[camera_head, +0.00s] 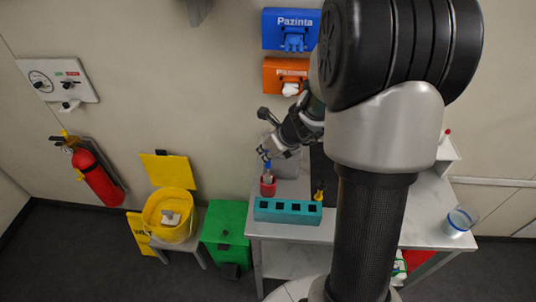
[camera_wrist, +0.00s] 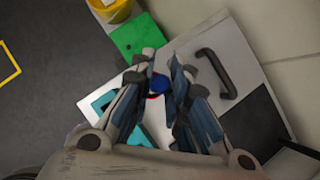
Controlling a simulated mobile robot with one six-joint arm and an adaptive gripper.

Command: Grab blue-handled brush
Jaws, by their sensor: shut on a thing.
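The blue-handled brush (camera_head: 267,165) stands upright in a small red holder (camera_head: 268,187) at the left end of the bench. My gripper (camera_head: 266,155) is above the holder and shut on the brush's handle. In the wrist view the round blue end of the brush (camera_wrist: 160,84) shows between the two fingers of my gripper (camera_wrist: 159,88). A bit of the red holder (camera_wrist: 153,97) shows below it. The lower part of the brush is hidden in the holder.
A teal rack (camera_head: 288,211) with square holes stands in front of the holder, with a yellow-handled tool (camera_head: 319,191) near its right end. A green bin (camera_head: 226,228) and a yellow bin (camera_head: 168,212) stand left of the bench. A clear beaker (camera_head: 459,221) is at the right.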

